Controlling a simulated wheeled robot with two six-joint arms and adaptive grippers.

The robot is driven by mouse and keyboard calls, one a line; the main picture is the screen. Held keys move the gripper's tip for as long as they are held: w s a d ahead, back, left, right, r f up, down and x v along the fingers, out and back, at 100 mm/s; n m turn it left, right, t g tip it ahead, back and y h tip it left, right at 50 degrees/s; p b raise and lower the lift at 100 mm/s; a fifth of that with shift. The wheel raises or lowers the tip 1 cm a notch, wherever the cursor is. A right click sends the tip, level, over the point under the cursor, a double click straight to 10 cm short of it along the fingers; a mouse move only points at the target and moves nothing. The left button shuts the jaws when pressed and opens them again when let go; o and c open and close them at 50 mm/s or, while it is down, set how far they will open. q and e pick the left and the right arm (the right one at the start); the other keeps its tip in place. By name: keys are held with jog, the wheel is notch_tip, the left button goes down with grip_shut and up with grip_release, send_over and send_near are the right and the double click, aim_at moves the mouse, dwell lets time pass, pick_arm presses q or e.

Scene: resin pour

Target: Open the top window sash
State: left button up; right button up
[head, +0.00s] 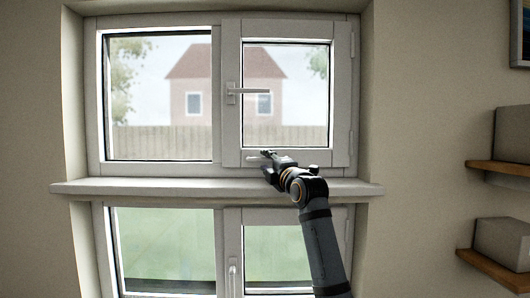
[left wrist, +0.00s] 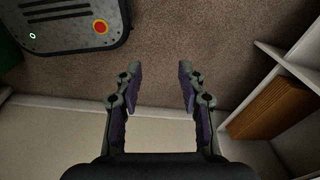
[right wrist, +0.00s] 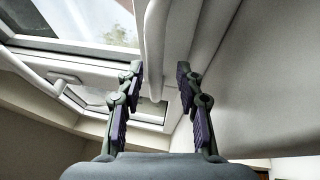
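The top window's right sash (head: 285,158) sits in its white frame and looks closed. Its lever handle (head: 250,91) is on the sash's left side, with the lever lying horizontal and pointing right. My right gripper (head: 267,156) is below the handle, in front of the sash's bottom rail. In the right wrist view it is open (right wrist: 160,85), with a pale rounded bar (right wrist: 155,45) seen beyond and between its fingers; I cannot tell which part that is. My left gripper (left wrist: 157,85) is open and empty, seen only in the left wrist view.
A white sill (head: 120,188) juts out under the top window, just below my right gripper. A lower window with its own handle (head: 233,275) is beneath. Shelves (head: 503,167) with boxes stand at the right. The left wrist view shows carpet (left wrist: 170,35) and a wooden block (left wrist: 268,108).

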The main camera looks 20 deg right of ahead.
jog(key=shift+w+r, duration=0.25)
jog(key=shift+w, duration=0.25)
jog(key=shift+s, duration=0.15)
jog(key=shift+s+r, duration=0.1)
jog(key=shift+c, duration=1)
jog(key=shift+w, duration=0.2)
jog(key=c, duration=0.5)
pick_arm(q)
jog(key=shift+w+r, duration=0.25)
jog(key=shift+r, duration=0.3)
pick_arm(e)
grip_shut()
